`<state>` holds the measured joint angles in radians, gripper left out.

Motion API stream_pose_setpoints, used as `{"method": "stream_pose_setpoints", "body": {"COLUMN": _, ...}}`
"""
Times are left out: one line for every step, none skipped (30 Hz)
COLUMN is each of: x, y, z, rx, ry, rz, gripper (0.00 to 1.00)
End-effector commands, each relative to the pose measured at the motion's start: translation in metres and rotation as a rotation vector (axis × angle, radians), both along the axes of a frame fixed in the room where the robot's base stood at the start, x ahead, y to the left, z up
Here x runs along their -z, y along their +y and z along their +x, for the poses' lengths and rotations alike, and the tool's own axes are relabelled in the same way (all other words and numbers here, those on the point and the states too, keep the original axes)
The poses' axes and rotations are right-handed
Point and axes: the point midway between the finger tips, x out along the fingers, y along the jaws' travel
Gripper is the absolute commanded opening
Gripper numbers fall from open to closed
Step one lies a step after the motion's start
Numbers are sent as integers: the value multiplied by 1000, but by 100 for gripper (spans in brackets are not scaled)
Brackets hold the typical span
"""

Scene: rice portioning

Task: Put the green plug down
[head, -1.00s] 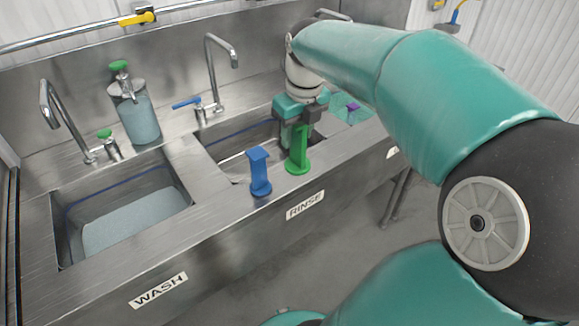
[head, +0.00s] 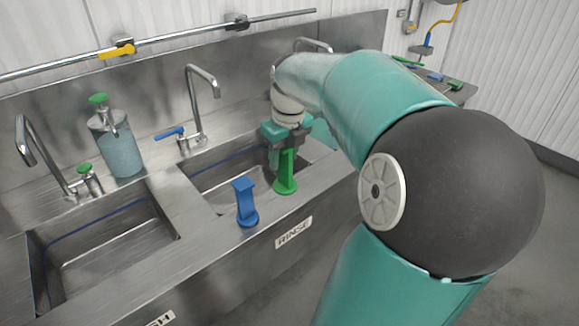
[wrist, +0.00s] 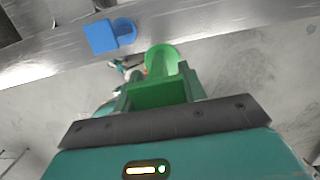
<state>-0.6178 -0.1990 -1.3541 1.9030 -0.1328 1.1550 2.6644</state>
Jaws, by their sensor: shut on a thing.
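My gripper (head: 283,152) is shut on the upper part of the green plug (head: 286,178), which hangs upright with its round base down. In the head view the plug appears at the front rim of the rinse basin, right of the blue plug (head: 244,203). In the wrist view the green plug (wrist: 162,60) shows against the floor beyond the steel ledge (wrist: 190,22), apart from the blue plug (wrist: 110,36). I cannot tell whether its base touches anything. The blue plug stands on the front ledge.
The rinse basin (head: 207,188) lies behind the plugs and the wash basin (head: 100,250) is at left. Taps (head: 203,85) and a green-capped dispenser (head: 118,150) stand along the back. A side table (head: 455,98) with small items is at far right.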

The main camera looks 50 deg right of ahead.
Motion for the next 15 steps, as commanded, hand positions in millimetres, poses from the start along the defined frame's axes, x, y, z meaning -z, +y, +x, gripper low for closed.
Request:
{"method": "stream_pose_setpoints", "body": {"x": 0, "y": -1, "z": 0, "rx": 3, "ry": 6, "rz": -2, "gripper": 0}}
{"method": "stream_pose_setpoints", "body": {"x": 0, "y": -1, "z": 1, "rx": 3, "ry": 5, "rz": -1, "gripper": 0}}
{"method": "stream_pose_setpoints", "body": {"x": 0, "y": -2, "z": 1, "rx": 3, "ry": 6, "rz": -1, "gripper": 0}}
{"method": "stream_pose_setpoints", "body": {"x": 0, "y": -2, "z": 1, "rx": 4, "ry": 6, "rz": 0, "gripper": 0}}
{"method": "stream_pose_setpoints", "body": {"x": 0, "y": -3, "z": 2, "rx": 3, "ry": 8, "rz": -1, "gripper": 0}}
{"method": "stream_pose_setpoints", "body": {"x": 0, "y": -3, "z": 2, "rx": 4, "ry": 8, "rz": 0, "gripper": 0}}
{"method": "stream_pose_setpoints", "body": {"x": 1, "y": -4, "z": 2, "rx": 4, "ry": 9, "rz": 1, "gripper": 0}}
{"method": "stream_pose_setpoints", "body": {"x": 1, "y": -5, "z": 3, "rx": 5, "ry": 10, "rz": 1, "gripper": 0}}
{"method": "stream_pose_setpoints", "body": {"x": 2, "y": -5, "z": 3, "rx": 5, "ry": 10, "rz": 2, "gripper": 0}}
{"method": "stream_pose_setpoints", "body": {"x": 2, "y": -6, "z": 4, "rx": 5, "ry": 10, "rz": 2, "gripper": 0}}
{"method": "stream_pose_setpoints", "body": {"x": 3, "y": -7, "z": 4, "rx": 6, "ry": 11, "rz": 1, "gripper": 0}}
{"method": "stream_pose_setpoints", "body": {"x": 3, "y": -8, "z": 5, "rx": 5, "ry": 10, "rz": 2, "gripper": 0}}
{"method": "stream_pose_setpoints", "body": {"x": 4, "y": -10, "z": 5, "rx": 6, "ry": 10, "rz": 2, "gripper": 0}}
{"method": "stream_pose_setpoints", "body": {"x": 5, "y": -11, "z": 6, "rx": 6, "ry": 10, "rz": 1, "gripper": 0}}
{"method": "stream_pose_setpoints", "body": {"x": 6, "y": -13, "z": 7, "rx": 5, "ry": 9, "rz": 1, "gripper": 0}}
